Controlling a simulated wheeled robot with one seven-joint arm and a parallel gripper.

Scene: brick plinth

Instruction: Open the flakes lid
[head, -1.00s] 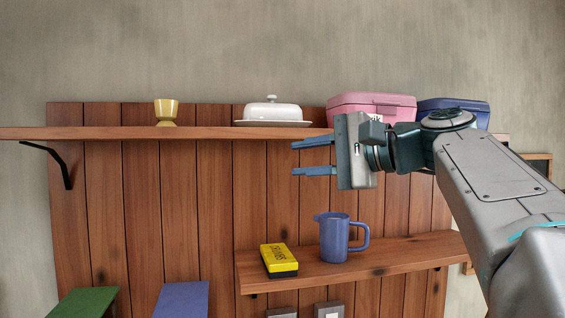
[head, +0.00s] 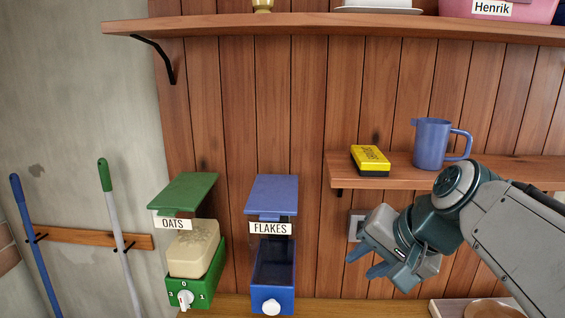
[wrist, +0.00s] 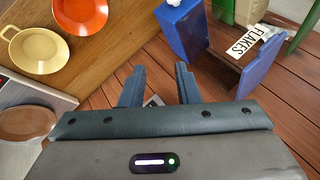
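The flakes dispenser is a blue box with a dark see-through front, a white knob and a FLAKES label (head: 270,228). Its blue flakes lid (head: 272,193) is a flat panel on top and looks shut in the head view. In the wrist view the dispenser (wrist: 183,32) is at the upper right, with its lid (wrist: 262,66) nearer the camera. My gripper (head: 362,265) is right of the dispenser and apart from it, pointing down and left. Its blue fingers (wrist: 157,85) are spread with nothing between them.
A green OATS dispenser (head: 195,260) stands left of the flakes one. A shelf (head: 400,178) at right holds a blue jug (head: 432,142) and a yellow box (head: 370,159). Orange (wrist: 82,14) and yellow (wrist: 40,50) dishes lie on the counter below.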

